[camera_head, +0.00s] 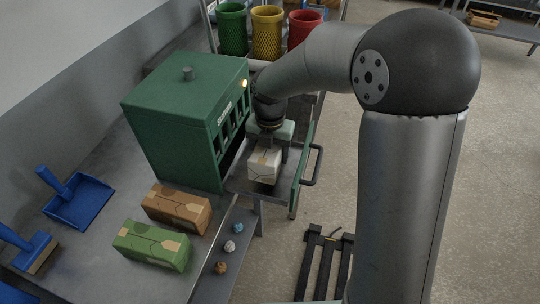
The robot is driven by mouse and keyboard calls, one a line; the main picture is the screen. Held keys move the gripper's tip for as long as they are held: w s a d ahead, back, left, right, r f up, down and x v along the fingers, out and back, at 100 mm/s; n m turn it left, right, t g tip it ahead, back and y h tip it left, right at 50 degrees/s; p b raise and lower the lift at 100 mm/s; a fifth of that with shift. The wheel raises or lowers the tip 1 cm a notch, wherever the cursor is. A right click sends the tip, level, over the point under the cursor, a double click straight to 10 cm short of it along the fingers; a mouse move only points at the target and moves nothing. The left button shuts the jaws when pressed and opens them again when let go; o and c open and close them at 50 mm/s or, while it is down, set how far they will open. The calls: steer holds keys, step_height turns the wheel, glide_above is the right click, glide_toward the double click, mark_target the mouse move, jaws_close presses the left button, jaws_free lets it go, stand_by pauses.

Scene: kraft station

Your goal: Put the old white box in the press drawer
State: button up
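The white box (263,168), with a tan strip on its top, is in the open drawer area of the green press (170,120). The drawer (300,172) is pulled out to the right, its green front and dark handle facing right. My gripper (267,149) points down directly over the white box, with its fingers around the upper part of the box. Their contact with the box is too small and hidden to make out. I cannot tell whether the box rests on the drawer floor or hangs just above it.
A brown box (176,208) and a green box (152,246) lie on the grey bench. A blue dustpan (78,202) and brush (28,247) are at left. Several crumpled balls (229,246) lie on a lower ledge. Green, yellow and red bins (267,30) stand behind. A black pallet (325,262) is on the floor.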

steer(key=shift+w+f, duration=0.4)
steer(key=shift+f, duration=0.1)
steer(key=shift+w+f, duration=0.2)
steer(key=shift+f, duration=1.55)
steer(key=shift+f, duration=0.2)
steer(key=o, duration=1)
step_height(320, 180, up, 12)
steer(key=shift+r, duration=0.25)
